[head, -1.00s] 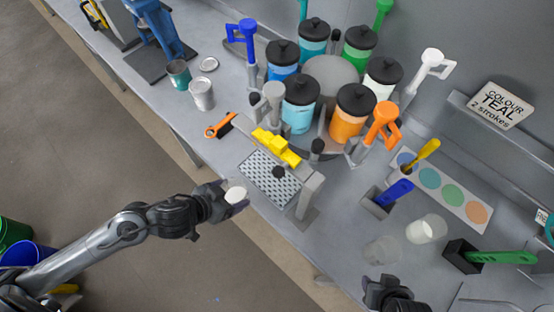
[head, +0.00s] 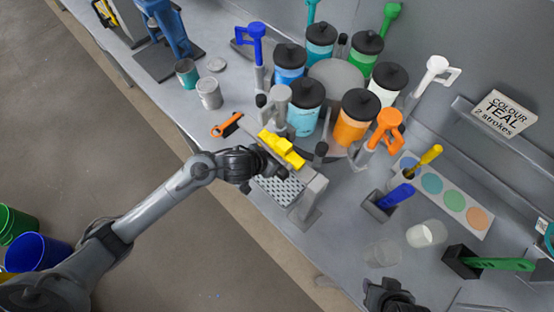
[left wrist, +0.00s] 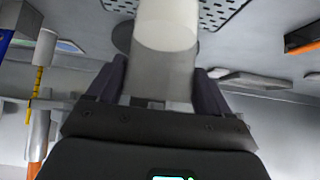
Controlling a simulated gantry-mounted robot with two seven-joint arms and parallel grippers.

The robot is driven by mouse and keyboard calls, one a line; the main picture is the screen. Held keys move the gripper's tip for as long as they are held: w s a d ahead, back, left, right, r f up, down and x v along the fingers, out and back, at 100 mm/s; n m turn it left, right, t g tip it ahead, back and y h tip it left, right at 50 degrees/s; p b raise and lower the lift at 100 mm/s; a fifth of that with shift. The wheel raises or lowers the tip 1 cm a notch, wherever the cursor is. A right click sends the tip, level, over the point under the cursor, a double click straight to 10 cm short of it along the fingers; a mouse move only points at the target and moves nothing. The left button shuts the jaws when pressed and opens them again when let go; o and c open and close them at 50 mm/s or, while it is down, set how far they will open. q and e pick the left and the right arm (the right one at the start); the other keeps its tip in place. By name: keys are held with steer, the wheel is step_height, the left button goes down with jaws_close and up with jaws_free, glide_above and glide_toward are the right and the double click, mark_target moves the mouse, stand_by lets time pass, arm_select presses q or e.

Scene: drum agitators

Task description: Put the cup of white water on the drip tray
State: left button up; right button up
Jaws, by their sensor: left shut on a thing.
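My left gripper (head: 262,162) is above the far end of the perforated drip tray (head: 280,190) in the head view. In the left wrist view its two fingers (left wrist: 160,82) are shut on a clear cup of white water (left wrist: 167,35), one finger on each side. The hand hides this cup in the head view. The perforated tray (left wrist: 218,10) shows beyond the cup in the wrist view; whether the cup touches it I cannot tell. My right gripper (head: 390,294) is at the bottom edge, its jaws unclear.
A yellow block (head: 282,149) sits on the grey stand beside the tray. Paint drums, including an orange one (head: 354,118), stand behind it. An orange tool (head: 227,125) lies to the left. Another cup with white contents (head: 427,234) and a clear cup (head: 382,253) stand right.

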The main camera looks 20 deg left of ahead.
arm_select(q)
steer(key=shift+f+b, duration=0.5)
steer(key=shift+f, duration=1.25)
steer(key=shift+f, duration=0.2)
steer(key=o, duration=1.2)
steer(key=shift+c, duration=0.2)
steer(key=shift+r, duration=0.15)
steer(key=shift+s+a+r, duration=0.15)
steer(key=shift+s+r, duration=0.1)
steer(key=shift+r, duration=0.2)
steer(key=p+v, duration=0.3)
steer(key=v, duration=0.7)
steer(key=s+a+f+n+g+y, duration=0.1)
steer(key=s+a+g, duration=0.1)
steer(key=s, duration=0.6)
steer(key=s+a+f+n+g+y, duration=0.1)
steer(key=s+a+f+g+y, duration=0.1)
steer(key=s, duration=0.7)
steer(key=shift+g, duration=0.4)
